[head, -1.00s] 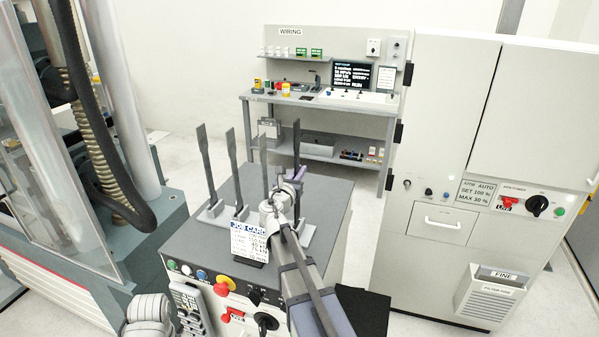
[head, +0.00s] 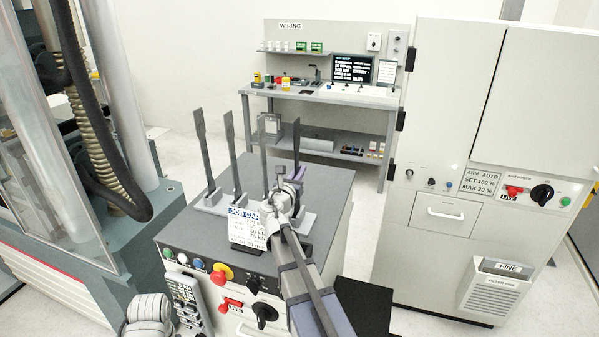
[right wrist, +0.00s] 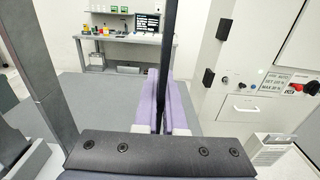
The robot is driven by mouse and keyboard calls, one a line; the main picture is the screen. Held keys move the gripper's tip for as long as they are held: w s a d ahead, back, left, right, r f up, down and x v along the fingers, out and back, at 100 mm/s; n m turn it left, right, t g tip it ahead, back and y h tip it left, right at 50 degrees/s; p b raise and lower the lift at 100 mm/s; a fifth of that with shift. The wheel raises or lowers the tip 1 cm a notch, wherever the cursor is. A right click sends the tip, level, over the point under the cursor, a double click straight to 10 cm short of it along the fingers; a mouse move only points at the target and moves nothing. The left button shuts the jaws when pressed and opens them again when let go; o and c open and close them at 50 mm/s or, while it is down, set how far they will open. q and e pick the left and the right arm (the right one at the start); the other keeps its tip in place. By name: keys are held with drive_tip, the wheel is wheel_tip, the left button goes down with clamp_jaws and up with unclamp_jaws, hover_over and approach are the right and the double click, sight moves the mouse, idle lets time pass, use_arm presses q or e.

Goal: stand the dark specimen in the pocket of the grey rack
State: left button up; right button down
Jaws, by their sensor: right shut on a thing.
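The dark specimen (head: 297,143) is a thin upright bar, gripped near its lower part by my right gripper (head: 293,183) above the right end of the rack. In the right wrist view the specimen (right wrist: 167,60) stands between the purple fingers (right wrist: 163,118), which are shut on it. The grey rack (head: 213,199) sits on the dark console top and holds several paler grey upright bars, one of them (head: 233,150) left of centre. My right gripper and arm cover part of the rack and the specimen's lower end, so I cannot tell whether it is in a pocket. My left gripper is not visible.
A job card (head: 248,228) stands at the console's front, above buttons and a red knob (head: 222,275). A machine with hoses (head: 110,170) is close on the left, a white cabinet (head: 440,140) on the right. A wiring bench (head: 330,98) stands behind.

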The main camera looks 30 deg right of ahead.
drive_tip(key=c, duration=0.9)
unclamp_jaws()
drive_tip(key=shift+s+a, duration=0.1)
drive_tip(key=v, duration=0.7)
drive_tip(key=shift+s+a, duration=0.2)
